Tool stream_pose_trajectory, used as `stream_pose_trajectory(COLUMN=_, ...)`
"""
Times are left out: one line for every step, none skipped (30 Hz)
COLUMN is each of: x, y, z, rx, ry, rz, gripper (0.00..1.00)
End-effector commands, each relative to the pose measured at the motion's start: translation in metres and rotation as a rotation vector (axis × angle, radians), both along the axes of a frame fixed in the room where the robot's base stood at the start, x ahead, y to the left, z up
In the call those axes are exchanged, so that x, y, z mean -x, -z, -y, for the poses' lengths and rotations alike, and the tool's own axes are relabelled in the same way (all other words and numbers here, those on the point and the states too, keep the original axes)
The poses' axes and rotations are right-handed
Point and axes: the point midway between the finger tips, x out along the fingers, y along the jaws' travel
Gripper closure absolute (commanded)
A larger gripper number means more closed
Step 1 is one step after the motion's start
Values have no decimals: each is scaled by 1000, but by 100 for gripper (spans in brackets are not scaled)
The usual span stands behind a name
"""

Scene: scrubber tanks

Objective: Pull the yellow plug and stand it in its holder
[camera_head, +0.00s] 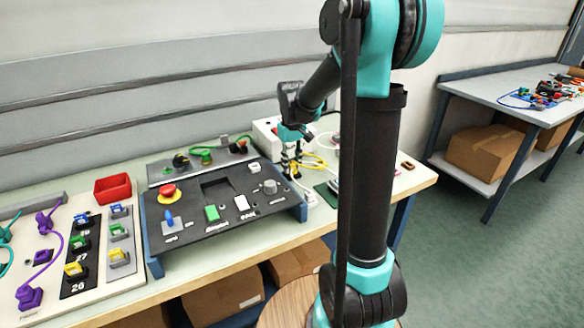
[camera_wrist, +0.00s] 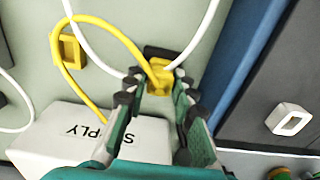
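In the wrist view the yellow plug (camera_wrist: 160,74) sits between the fingertips of my gripper (camera_wrist: 159,80), at a dark block just beyond it. Whether the fingers touch the plug or are just around it, I cannot tell. A yellow cable loops left from the plug and down to a white box marked SUPPLY (camera_wrist: 95,132). A square yellow frame (camera_wrist: 69,51), which looks like a holder, lies left of the plug, partly behind the cable.
A black control panel (camera_head: 225,235) with a blue side edge stands just beside my gripper. White cables (camera_wrist: 100,50) run close by. A red bin (camera_head: 113,189) and coloured plugs are at the left. Another bench (camera_head: 500,95) stands at the far right.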

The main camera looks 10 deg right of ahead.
Motion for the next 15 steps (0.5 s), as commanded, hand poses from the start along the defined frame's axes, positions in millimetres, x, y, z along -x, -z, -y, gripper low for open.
stream_pose_trajectory(x=0, y=0, z=0, rx=0, ry=0, rz=0, gripper=86)
stream_pose_trajectory(x=0, y=0, z=0, rx=0, ry=0, rz=0, gripper=90)
stream_pose_trajectory(x=0, y=0, z=0, rx=0, ry=0, rz=0, gripper=95)
stream_pose_trajectory(x=0, y=0, z=0, rx=0, ry=0, rz=0, gripper=99)
stream_pose_trajectory(x=0, y=0, z=0, rx=0, ry=0, rz=0, gripper=100)
stream_pose_trajectory(x=0, y=0, z=0, rx=0, ry=0, rz=0, gripper=100)
stream_pose_trajectory(x=0, y=0, z=0, rx=0, ry=0, rz=0, gripper=100)
stream_pose_trajectory(x=0, y=0, z=0, rx=0, ry=0, rz=0, gripper=100)
stream_pose_trajectory(x=0, y=0, z=0, rx=0, ry=0, rz=0, gripper=100)
stream_pose_trajectory(x=0, y=0, z=0, rx=0, ry=0, rz=0, gripper=72)
stream_pose_trajectory(x=0, y=0, z=0, rx=0, ry=0, rz=0, gripper=69)
stream_pose_trajectory(x=0, y=0, z=0, rx=0, ry=0, rz=0, gripper=64)
stream_pose_trajectory(x=0, y=0, z=0, rx=0, ry=0, rz=0, gripper=60)
stream_pose_trajectory(x=0, y=0, z=0, rx=0, ry=0, rz=0, gripper=56)
stream_pose_trajectory(x=0, y=0, z=0, rx=0, ry=0, rz=0, gripper=51)
